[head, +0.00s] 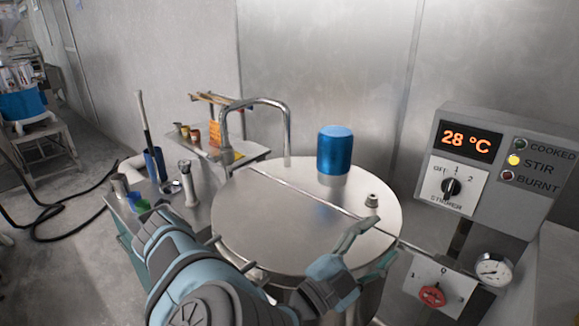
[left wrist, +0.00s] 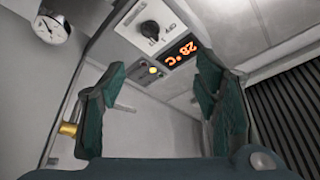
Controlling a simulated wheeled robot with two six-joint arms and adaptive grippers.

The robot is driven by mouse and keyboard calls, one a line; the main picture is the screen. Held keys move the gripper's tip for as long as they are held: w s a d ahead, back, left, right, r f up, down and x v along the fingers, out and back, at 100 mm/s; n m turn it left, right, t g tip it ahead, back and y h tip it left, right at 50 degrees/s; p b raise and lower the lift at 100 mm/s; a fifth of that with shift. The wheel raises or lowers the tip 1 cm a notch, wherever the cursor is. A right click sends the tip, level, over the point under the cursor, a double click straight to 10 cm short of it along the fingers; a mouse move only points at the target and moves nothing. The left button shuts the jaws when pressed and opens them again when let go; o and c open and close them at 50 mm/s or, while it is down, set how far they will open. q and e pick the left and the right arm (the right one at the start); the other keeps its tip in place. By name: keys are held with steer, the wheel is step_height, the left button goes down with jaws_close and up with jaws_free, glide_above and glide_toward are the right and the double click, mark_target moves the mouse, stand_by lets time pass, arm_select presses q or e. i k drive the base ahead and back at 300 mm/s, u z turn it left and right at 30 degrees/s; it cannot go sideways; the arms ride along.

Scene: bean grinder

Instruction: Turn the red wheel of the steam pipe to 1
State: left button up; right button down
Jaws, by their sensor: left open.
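The red wheel (head: 432,296) sits on a pale plate (head: 458,287) at the lower right of the head view. The plate carries a 1 at its upper left and a 0 at its top; I cannot tell which mark the wheel points to. My left gripper (head: 381,243) is open and empty, left of and above the wheel in the picture, in front of the drum lid. Its spread fingers also show in the left wrist view (left wrist: 160,100), with nothing between them. The wheel does not show in that view. My right gripper is not in view.
A round pressure gauge (head: 494,270) is right of the wheel. The control box (head: 500,170) above reads 28 °C, with the STIR lamp lit yellow. The metal drum lid (head: 270,220) bears a blue cylinder (head: 335,150). A brass fitting (left wrist: 68,129) shows in the left wrist view.

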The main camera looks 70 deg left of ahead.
mark_target(432, 296)
steer(key=u, duration=0.05)
steer(key=k, duration=0.9)
